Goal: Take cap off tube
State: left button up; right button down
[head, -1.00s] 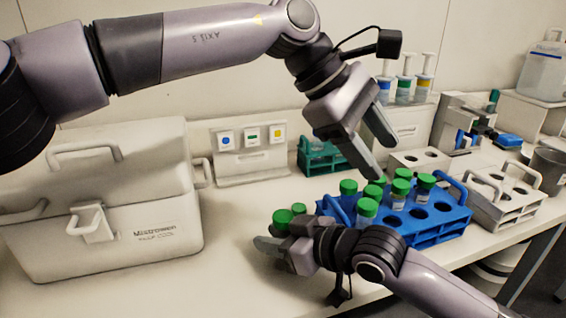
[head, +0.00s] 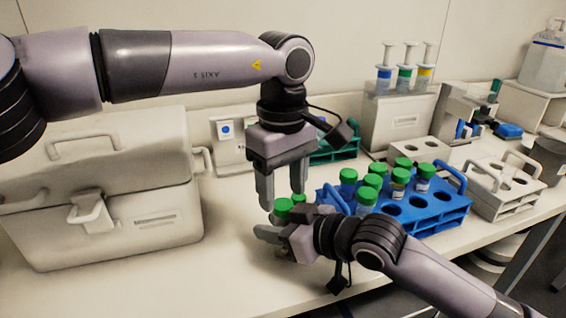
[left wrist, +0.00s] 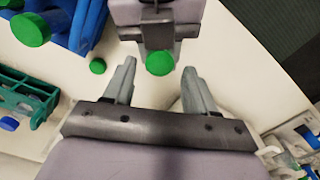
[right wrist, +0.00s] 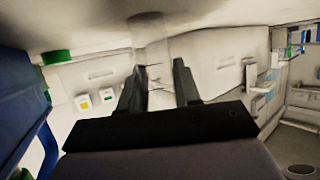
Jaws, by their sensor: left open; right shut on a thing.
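A tube with a green cap (head: 283,206) is held upright at the fingertips of my right gripper (head: 274,242), above the bench. Its body is mostly hidden in the head view and shows as a faint clear shape in the right wrist view (right wrist: 153,45). My left gripper (head: 282,198) points down over this cap with its fingers open. In the left wrist view the cap (left wrist: 159,63) lies between the open fingertips, apart from both. A second green cap (head: 298,200) shows just behind, apart from the held one.
A blue rack (head: 425,228) with several green-capped tubes stands right of the grippers. A white rack (head: 505,190) is farther right, a teal rack (head: 335,150) behind. A large white case (head: 110,215) stands at left. The bench front is clear.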

pick_arm(q)
jog(key=shift+f, duration=1.05)
grip_shut()
jog(key=n, duration=0.3)
